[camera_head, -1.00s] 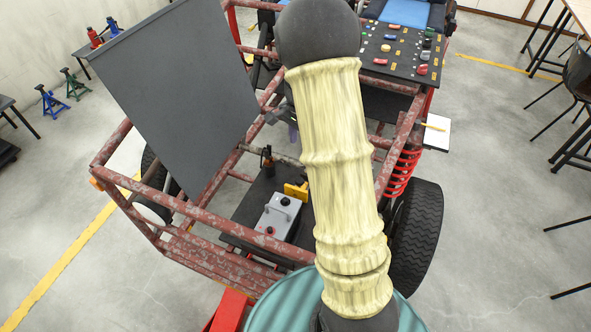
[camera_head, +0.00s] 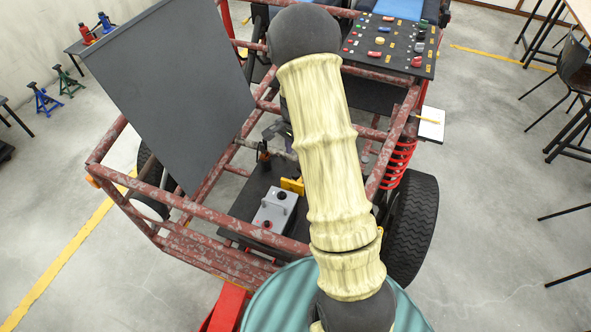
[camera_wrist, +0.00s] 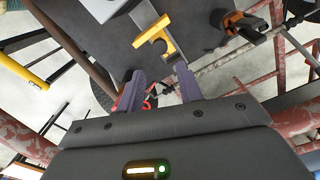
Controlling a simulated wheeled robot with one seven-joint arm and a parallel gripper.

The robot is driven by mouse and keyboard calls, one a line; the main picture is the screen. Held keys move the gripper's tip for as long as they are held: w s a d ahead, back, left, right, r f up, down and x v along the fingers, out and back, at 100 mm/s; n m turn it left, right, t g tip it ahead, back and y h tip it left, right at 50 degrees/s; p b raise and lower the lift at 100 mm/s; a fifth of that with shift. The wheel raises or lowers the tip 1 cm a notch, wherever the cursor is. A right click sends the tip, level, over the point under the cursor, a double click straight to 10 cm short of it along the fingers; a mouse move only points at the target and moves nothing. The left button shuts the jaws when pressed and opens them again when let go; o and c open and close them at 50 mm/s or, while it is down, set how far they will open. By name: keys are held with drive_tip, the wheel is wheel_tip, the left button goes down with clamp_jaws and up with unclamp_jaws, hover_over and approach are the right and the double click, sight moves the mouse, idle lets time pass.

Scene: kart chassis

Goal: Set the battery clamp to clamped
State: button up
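The yellow battery clamp (camera_head: 293,186) sits beside the grey battery (camera_head: 274,210) on a dark plate inside the red frame. In the wrist view, the yellow clamp (camera_wrist: 157,38) lies just beyond my fingertips, and a corner of the battery (camera_wrist: 102,6) shows at the top edge. My gripper (camera_wrist: 158,74) is open, with its two purple-grey fingers apart and nothing between them. The fingers appear short of the clamp, not touching it. In the head view, my arm hides most of the gripper.
Rusty red frame tubes (camera_head: 225,222) surround the battery area. A large dark panel (camera_head: 170,95) stands up at left. A black part with an orange ring (camera_wrist: 245,26) stands right of the clamp in the wrist view. A switch board (camera_head: 392,42) lies at the back.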

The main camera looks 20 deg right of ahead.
sight(295, 173)
wheel_tip(295, 173, down, 10)
drive_tip(key=shift+r+p, duration=0.1)
drive_tip(key=shift+p, duration=0.4)
